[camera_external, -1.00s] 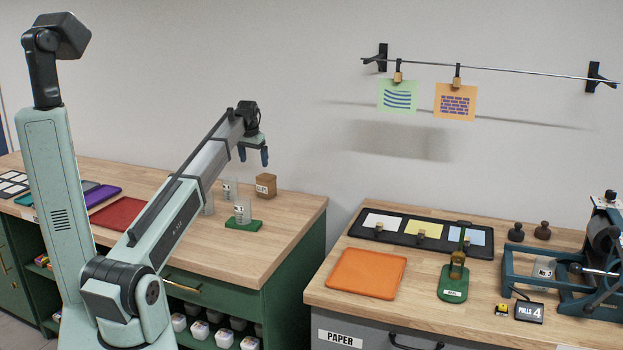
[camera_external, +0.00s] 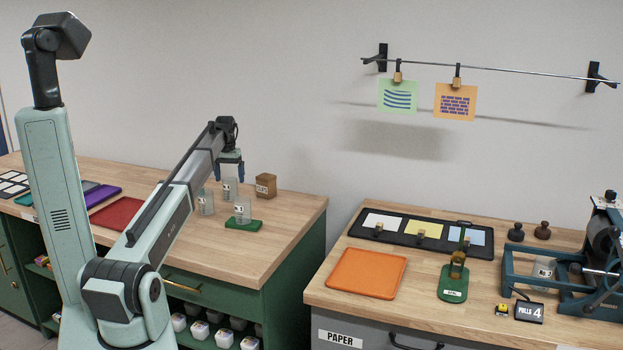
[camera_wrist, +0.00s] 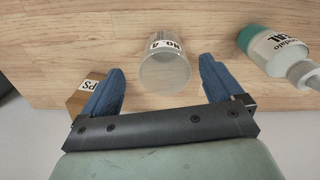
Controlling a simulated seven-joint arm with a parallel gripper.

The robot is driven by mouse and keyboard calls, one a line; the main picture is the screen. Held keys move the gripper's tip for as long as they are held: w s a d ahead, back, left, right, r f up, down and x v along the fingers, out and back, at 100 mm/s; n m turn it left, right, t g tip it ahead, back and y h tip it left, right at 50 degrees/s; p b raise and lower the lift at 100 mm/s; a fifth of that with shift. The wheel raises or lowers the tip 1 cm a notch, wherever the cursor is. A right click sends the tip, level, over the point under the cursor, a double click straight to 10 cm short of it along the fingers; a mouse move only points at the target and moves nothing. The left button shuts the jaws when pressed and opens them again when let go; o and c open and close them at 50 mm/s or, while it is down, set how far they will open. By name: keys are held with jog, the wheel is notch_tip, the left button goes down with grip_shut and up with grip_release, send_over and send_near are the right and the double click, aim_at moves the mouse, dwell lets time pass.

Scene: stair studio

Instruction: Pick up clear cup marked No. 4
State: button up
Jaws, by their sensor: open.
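The clear cup marked No. 4 (camera_wrist: 167,65) stands on the wooden bench in the wrist view, its white label on the far side. It lies between and slightly beyond the fingertips of my gripper (camera_wrist: 161,68), which is open with nothing held. In the external view, a clear cup (camera_external: 229,189) sits right under my gripper (camera_external: 229,177), whose fingers point down over it. The label is too small to read there.
A brown labelled box (camera_external: 266,185) is right of the gripper; it shows by the left finger in the wrist view (camera_wrist: 80,98).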

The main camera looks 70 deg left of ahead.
aim_at(230, 188)
jog(key=shift+a+f, duration=0.2)
jog(key=shift+f, duration=2.65)
jog(key=shift+c, duration=0.2)
